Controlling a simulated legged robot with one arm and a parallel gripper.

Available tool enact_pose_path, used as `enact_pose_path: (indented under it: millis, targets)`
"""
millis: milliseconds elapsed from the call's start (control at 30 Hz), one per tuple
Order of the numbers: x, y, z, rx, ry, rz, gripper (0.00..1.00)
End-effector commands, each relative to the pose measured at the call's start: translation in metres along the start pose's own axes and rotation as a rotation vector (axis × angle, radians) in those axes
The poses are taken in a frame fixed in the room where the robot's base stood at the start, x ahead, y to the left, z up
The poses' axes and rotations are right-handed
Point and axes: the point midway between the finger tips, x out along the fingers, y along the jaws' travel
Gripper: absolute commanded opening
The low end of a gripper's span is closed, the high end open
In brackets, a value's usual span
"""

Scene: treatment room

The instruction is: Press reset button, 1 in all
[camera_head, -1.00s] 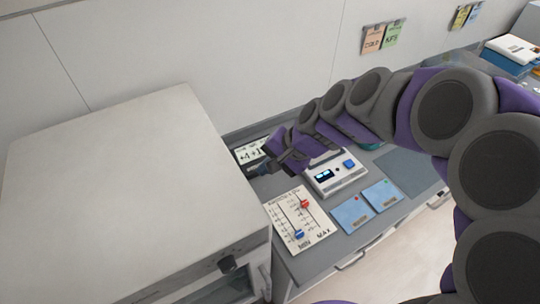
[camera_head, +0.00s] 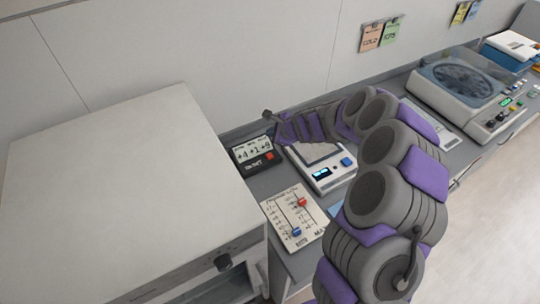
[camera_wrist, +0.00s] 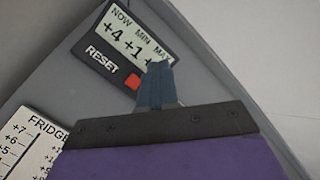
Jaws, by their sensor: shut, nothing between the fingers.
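The thermometer display (camera_head: 244,166) is a dark panel with NOW, MIN and MAX readings on a white screen. It lies on the grey counter beside the large white cabinet and also shows in the wrist view (camera_wrist: 92,50). Its red reset button (camera_head: 269,156) sits at the lower right, and the label RESET is beside the button in the wrist view (camera_wrist: 131,82). My gripper (camera_wrist: 158,70) is shut and empty. In the wrist view its tips overlap the display's right end, just right of the button. In the head view it appears raised above the display; contact is not visible.
The white cabinet (camera_head: 110,180) stands close on the left. A slider board marked FRIDGE (camera_head: 292,218) lies in front of the display. A white device with a blue button (camera_head: 322,178) is to the right, under my arm. A centrifuge-like machine (camera_head: 470,92) stands farther right.

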Motion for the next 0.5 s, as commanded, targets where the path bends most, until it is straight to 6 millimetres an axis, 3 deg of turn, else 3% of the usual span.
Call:
enact_pose_path:
  millis: [500]
  targets:
    - [0.015, 0.011, -0.008, -0.003, 0.001, 0.003, 0.00]
